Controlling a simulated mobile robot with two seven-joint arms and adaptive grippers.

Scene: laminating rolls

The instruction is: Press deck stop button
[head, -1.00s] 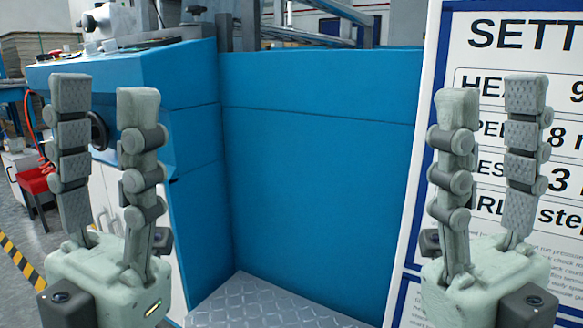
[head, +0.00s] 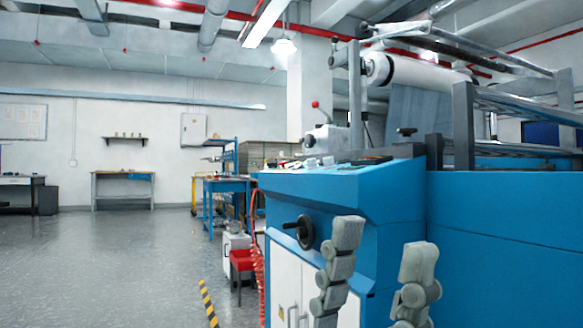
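The blue laminating machine (head: 500,235) fills the right side of the head view. Its sloped deck top (head: 375,178) carries several small controls (head: 318,163), seen nearly edge-on and too small to tell apart. I cannot pick out the stop button among them. My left gripper (head: 383,236) is at the lower middle, in front of the machine's side. Its two fingers stand upright and apart, with nothing between them; its palm is below the frame. My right gripper is out of view.
A black handwheel (head: 304,232) projects from the machine's front, left of my fingers. A red-knobbed lever (head: 315,105) and a white roll (head: 425,76) are above the deck. The grey floor (head: 110,265) beyond is open.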

